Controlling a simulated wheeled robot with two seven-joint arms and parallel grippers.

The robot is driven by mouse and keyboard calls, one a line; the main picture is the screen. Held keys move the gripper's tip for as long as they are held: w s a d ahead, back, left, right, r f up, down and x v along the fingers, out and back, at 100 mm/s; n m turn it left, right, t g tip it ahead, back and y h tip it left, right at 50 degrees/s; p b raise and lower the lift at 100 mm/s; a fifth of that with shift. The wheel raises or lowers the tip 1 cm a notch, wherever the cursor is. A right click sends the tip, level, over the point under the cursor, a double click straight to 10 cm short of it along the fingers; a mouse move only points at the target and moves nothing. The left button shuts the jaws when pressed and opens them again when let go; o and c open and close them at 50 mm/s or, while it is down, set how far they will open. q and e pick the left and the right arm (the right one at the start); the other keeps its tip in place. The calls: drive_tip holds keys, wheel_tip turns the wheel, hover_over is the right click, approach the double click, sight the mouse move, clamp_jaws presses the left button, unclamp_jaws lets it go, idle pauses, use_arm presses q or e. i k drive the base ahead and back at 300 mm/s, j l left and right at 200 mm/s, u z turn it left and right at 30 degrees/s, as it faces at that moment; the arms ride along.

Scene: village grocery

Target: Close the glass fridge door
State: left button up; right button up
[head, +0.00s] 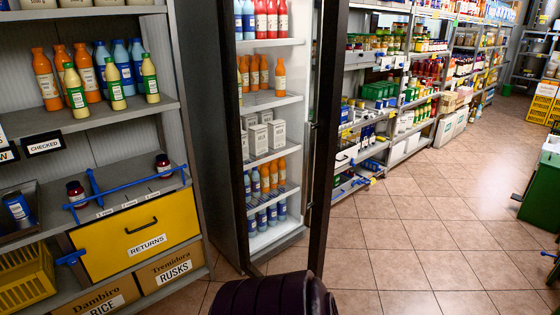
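The glass fridge (232,200) stands left of the middle in the head view, a tall dark-sided case with lit white shelves. Its door (326,150) has a tall dark frame and is open. The door's edge juts out toward me at the right side of the fridge and reaches lower in the view than the cabinet's right corner. A thin dark upright bar, perhaps the handle, shows along the frame. I cannot tell how wide the door stands or where its glass lies. The door's top is out of view. Neither of my grippers is in view.
Bottle shelves (120,112) with a yellow returns drawer (140,235) stand close on the left. Stocked shelves (400,90) run back on the right. A green bin (545,190) is at the right edge. The tiled floor (430,220) right of the fridge is clear.

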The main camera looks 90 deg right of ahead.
sight(335, 12)
drive_tip(key=z, duration=2.45)
